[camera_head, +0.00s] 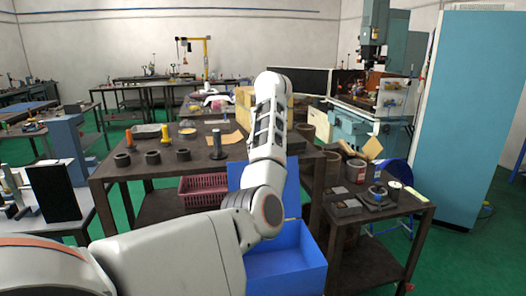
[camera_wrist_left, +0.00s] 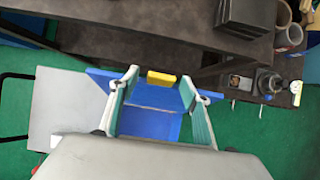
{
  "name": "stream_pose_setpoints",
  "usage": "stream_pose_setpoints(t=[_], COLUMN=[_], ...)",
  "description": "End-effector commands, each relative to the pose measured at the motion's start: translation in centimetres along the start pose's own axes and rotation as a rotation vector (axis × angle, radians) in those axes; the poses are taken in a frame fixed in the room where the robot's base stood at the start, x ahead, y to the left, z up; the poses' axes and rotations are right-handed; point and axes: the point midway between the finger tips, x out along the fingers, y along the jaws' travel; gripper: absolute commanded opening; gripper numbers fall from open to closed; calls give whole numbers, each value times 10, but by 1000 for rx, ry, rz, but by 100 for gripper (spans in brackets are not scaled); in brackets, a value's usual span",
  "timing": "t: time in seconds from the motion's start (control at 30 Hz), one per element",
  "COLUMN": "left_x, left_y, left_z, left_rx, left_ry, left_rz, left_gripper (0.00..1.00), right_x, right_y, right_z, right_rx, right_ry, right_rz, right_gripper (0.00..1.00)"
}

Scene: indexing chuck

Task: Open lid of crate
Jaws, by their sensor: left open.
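The blue crate (camera_head: 300,280) stands at the bottom centre of the head view, and part of its inside shows. Its blue lid (camera_head: 291,188) stands raised, roughly upright, at the crate's back, partly hidden by my left arm. In the left wrist view, my left gripper (camera_wrist_left: 159,82) is open, its fingers on either side of a yellow handle (camera_wrist_left: 161,78) at the edge of the blue panel. The handle lies near the fingertips; I cannot tell if they touch it. My arm hides this gripper in the head view. My right gripper is not in view.
A dark workbench (camera_head: 120,172) with cylinders stands behind the crate, with a red basket (camera_head: 203,189) below its top. A small dark table (camera_head: 385,212) with cans and parts stands right of the crate. Green floor (camera_wrist_left: 245,125) shows around the crate.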

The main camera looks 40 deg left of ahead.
Motion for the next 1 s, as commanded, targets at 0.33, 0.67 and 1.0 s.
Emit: stream_pose_setpoints(t=[0.33, 0.67, 1.0], left_x=[-18, -85, -119], left_y=[-2, -2, 0], left_z=[0, 0, 0], left_rx=[0, 0, 1], left_ry=[0, -1, 1], left_rz=[-3, -4, 0], left_gripper=[47, 47, 47], right_x=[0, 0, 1], right_y=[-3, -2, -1], right_z=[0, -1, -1], right_rx=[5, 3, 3], right_ry=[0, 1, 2], right_rz=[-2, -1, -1], right_gripper=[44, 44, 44])
